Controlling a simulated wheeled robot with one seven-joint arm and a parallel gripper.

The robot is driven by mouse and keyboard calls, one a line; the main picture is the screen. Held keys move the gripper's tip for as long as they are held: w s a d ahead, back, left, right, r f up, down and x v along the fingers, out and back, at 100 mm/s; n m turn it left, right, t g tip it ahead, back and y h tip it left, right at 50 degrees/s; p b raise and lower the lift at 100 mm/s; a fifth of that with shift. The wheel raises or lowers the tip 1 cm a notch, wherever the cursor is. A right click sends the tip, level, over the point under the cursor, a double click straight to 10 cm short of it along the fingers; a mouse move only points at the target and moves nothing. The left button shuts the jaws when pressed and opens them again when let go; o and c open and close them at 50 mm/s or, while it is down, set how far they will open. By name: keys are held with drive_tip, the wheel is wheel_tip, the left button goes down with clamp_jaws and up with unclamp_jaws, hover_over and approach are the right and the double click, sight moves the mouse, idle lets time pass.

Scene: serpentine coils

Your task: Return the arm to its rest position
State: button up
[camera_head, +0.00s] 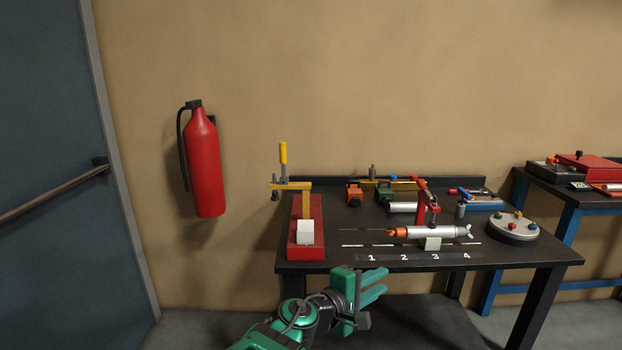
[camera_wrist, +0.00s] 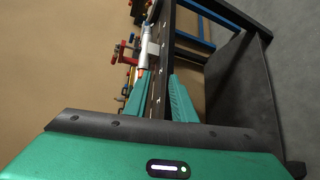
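My green arm reaches in from the bottom of the head view. My gripper (camera_head: 382,283) is in front of the black workbench (camera_head: 500,263), by its front edge, with its fingers pointing right. The two green fingers are apart. In the wrist view the gripper (camera_wrist: 160,90) shows a gap between the fingers, with the bench edge seen beyond it and nothing held. Part of my arm is cut off by the lower edge of the head view.
On the bench stand a red clamp fixture with a white block (camera_head: 305,232), a silver cylinder with an orange tip (camera_head: 430,232), and a round grey plate (camera_head: 512,228). A red extinguisher (camera_head: 205,165) hangs on the wall. A second bench (camera_head: 575,196) is at right, a door (camera_head: 55,180) at left.

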drive_tip(key=s+d+f+m+g+y, duration=0.1)
drive_tip(key=s+d+f+m+g, duration=0.25)
drive_tip(key=d, duration=0.35)
drive_tip(key=s+d+f+m+g+y, duration=0.2)
drive_tip(key=s+d+g, duration=0.15)
drive_tip(key=d, duration=0.25)
drive_tip(key=s+d+f+m+g+y, duration=0.1)
drive_tip(key=s+d+f+m+g, duration=0.25)
drive_tip(key=d, duration=0.35)
drive_tip(key=s+d+r+m+y, duration=0.2)
drive_tip(key=s+r, duration=0.4)
drive_tip(key=s, duration=0.3)
drive_tip(key=s+d+r+m+y, duration=0.3)
drive_tip(key=s+r+m+y, duration=0.2)
drive_tip(key=s, duration=0.5)
drive_tip(key=shift+d+r+m+y, duration=0.3)
drive_tip(key=shift+r+m, duration=0.3)
drive_tip(key=shift+r, duration=0.6)
